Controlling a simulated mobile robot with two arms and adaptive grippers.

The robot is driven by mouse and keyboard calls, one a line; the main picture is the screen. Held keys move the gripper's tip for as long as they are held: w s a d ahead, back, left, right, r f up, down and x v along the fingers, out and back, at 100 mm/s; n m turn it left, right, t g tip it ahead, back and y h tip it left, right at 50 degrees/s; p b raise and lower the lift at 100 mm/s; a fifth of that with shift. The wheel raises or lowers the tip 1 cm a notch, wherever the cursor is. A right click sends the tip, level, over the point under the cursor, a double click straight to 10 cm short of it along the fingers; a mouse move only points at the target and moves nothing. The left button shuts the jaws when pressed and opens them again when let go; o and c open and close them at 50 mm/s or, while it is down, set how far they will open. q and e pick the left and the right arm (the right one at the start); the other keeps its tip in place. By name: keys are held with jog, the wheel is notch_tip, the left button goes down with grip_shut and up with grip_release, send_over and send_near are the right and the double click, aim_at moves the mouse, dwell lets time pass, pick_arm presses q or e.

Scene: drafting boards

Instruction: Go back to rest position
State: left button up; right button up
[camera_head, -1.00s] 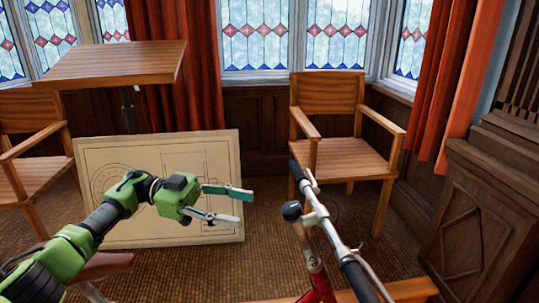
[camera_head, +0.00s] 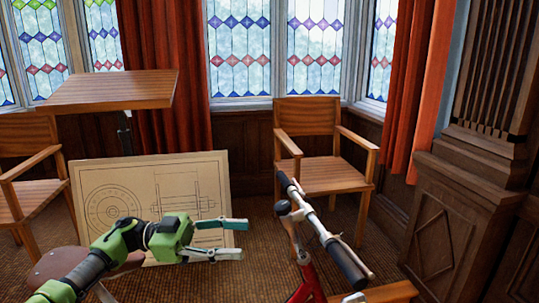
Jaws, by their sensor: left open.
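My left gripper (camera_head: 240,239), on its green arm, reaches in from the lower left. Its two fingers are apart with nothing between them. It is in front of a drafting board (camera_head: 150,168) that leans low near the floor, and it overlaps the board's lower right part in the picture. The board carries line drawings of a round part and a shaft. The arm hides some of the board's lower edge. My right gripper is not in view.
A bicycle's handlebar (camera_head: 332,241) and red frame (camera_head: 308,284) stand right of my gripper. A wooden armchair (camera_head: 325,178) is behind it. A wooden table (camera_head: 110,90) and another chair (camera_head: 35,195) are at the left. Carved wood panelling (camera_head: 445,240) stands at the right.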

pick_arm(q)
jog(key=w+d+f+n+t, duration=0.4)
jog(key=d+n+t, duration=0.4)
jog(key=t, duration=0.7)
jog(key=a+f+n+t+y, duration=0.4)
jog(key=a+f+n+y, duration=0.15)
jog(key=n+y, duration=0.25)
jog(key=s+a+f+n+g+y, duration=0.25)
jog(key=s+a+f+y, duration=0.3)
jog(key=s+f, duration=0.3)
jog(key=s+a+f+n+g+y, duration=0.2)
jog(key=s+a+f+g+y, duration=0.3)
jog(key=s+f, duration=0.4)
jog(key=s+a+f+m+g, duration=0.1)
jog(key=s+a+f+g, duration=0.15)
jog(key=s, duration=0.75)
jog(key=s+a+f+g, duration=0.2)
jog(key=s+f+g, duration=0.2)
jog(key=s, duration=0.6)
notch_tip(320, 180, down, 28)
jog(key=s, duration=0.2)
jog(key=s+a+f+g, duration=0.2)
jog(key=s+a+f, duration=0.1)
jog(key=s+f, duration=1.1)
jog(key=shift+s, duration=1.2)
jog(key=shift+a+m, duration=0.1)
jog(key=shift+m, duration=0.15)
